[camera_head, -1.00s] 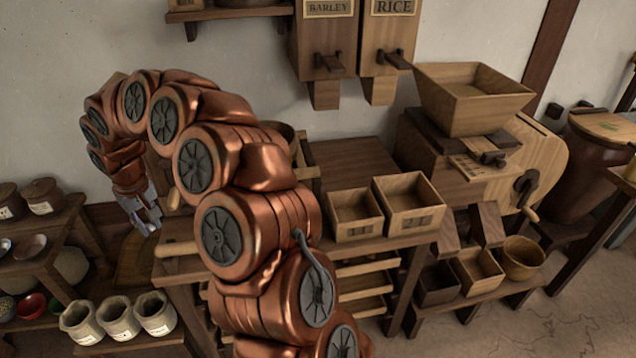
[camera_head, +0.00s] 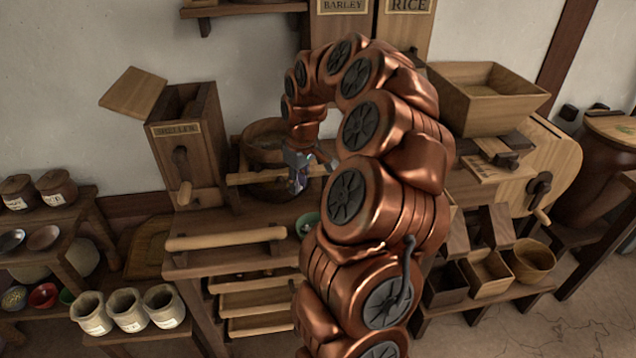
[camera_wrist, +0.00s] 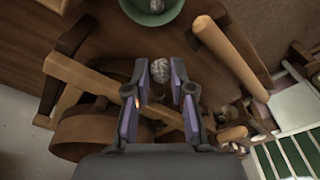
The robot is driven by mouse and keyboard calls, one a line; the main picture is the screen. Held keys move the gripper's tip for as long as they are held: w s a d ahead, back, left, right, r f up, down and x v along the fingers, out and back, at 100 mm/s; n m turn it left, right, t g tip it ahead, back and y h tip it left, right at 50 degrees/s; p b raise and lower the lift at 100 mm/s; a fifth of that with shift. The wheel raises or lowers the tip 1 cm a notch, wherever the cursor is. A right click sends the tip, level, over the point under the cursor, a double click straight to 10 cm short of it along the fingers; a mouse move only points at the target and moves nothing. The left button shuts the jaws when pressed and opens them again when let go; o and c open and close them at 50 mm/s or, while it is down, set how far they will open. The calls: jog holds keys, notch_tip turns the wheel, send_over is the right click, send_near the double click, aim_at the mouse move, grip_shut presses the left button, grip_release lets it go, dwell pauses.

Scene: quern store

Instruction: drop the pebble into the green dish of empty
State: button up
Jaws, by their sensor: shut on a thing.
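My gripper (camera_wrist: 160,80) is shut on a grey, rough pebble (camera_wrist: 159,72), which sits between the fingertips in the wrist view. In the head view my gripper (camera_head: 300,182) points down above the wooden bench, and I cannot make out the pebble there. The green dish (camera_head: 304,229) stands on the bench just below the gripper, partly hidden by my arm. It also shows at the top edge of the wrist view (camera_wrist: 136,17), cut off, with a small pale thing inside. The pebble is apart from the dish.
A wooden sheller (camera_head: 186,140) with an open lid stands left of the gripper. A round sieve or quern (camera_head: 265,150) is behind it. A wooden roller bar (camera_head: 225,238) runs along the bench front. A wooden hopper (camera_head: 490,100) is at right. Several pots stand low at left.

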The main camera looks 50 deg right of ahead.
jog(key=s+d+f+b, duration=0.1)
jog(key=s+d+f, duration=0.2)
jog(key=f, duration=0.3)
jog(key=shift+s+d, duration=0.15)
jog(key=shift+s, duration=0.25)
dwell(0.3)
jog(key=o, duration=0.9)
jog(key=shift+r, duration=0.1)
jog(key=r, duration=0.4)
jog(key=s+r, duration=0.1)
jog(key=r, duration=0.6)
jog(key=shift+s+r, duration=0.15)
jog(key=shift+r, duration=0.25)
